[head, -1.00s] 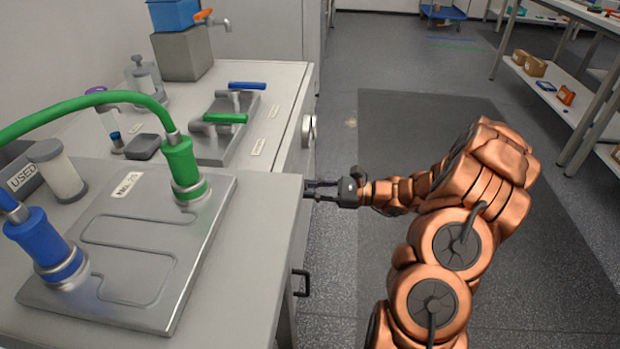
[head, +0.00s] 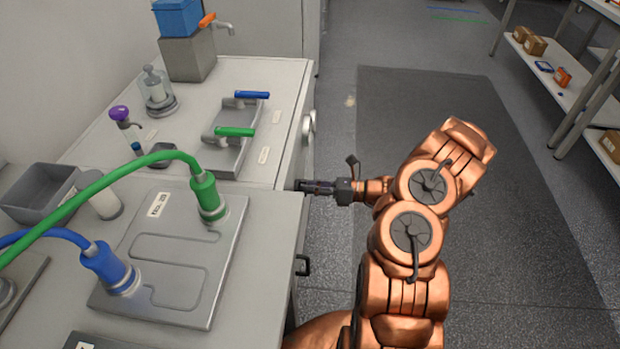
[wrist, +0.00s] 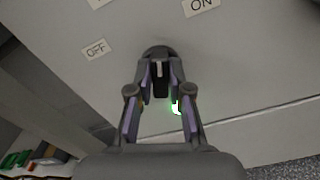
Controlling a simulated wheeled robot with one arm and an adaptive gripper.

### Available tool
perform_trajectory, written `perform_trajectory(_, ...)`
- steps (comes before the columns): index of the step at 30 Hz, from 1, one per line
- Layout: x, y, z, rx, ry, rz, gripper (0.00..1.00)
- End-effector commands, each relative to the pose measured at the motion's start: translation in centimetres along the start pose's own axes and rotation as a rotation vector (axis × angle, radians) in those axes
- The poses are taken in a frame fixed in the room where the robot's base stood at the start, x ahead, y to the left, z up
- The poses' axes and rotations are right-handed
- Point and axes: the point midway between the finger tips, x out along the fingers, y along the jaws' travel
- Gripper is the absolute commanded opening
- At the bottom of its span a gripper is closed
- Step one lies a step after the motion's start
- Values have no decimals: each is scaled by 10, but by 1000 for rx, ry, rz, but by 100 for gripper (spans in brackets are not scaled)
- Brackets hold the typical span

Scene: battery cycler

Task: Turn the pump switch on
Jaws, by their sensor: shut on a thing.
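The pump switch (wrist: 158,68) is a dark round knob with a white mark, on the light grey panel (wrist: 235,80) in the wrist view. My gripper (wrist: 161,85) is shut on it, one finger on each side. An OFF label (wrist: 95,49) is left of the switch and an ON label (wrist: 200,5) is above right. A green light (wrist: 179,107) glows just below right, partly behind a finger. In the head view my gripper (head: 303,186) reaches the cabinet's side face, and the switch is hidden there.
A plate with green (head: 207,197) and blue (head: 108,268) hose fittings lies on the counter above. A round silver knob (head: 309,124) and a black handle (head: 303,265) stick out of the cabinet side. Open floor (head: 390,110) lies to the right, with shelves beyond.

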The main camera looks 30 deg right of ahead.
Motion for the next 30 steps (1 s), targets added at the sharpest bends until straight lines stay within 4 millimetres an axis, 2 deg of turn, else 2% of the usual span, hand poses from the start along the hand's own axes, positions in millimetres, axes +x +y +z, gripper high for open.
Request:
perform_trajectory(10, 0, -1, 0, 149, 3, 1, 0)
perform_trajectory(27, 0, -1, -1, 179, 0, 1, 0)
perform_trajectory(28, 0, -1, -1, 179, 0, 1, 21)
perform_trajectory(30, 0, -1, 0, 179, 0, 1, 28)
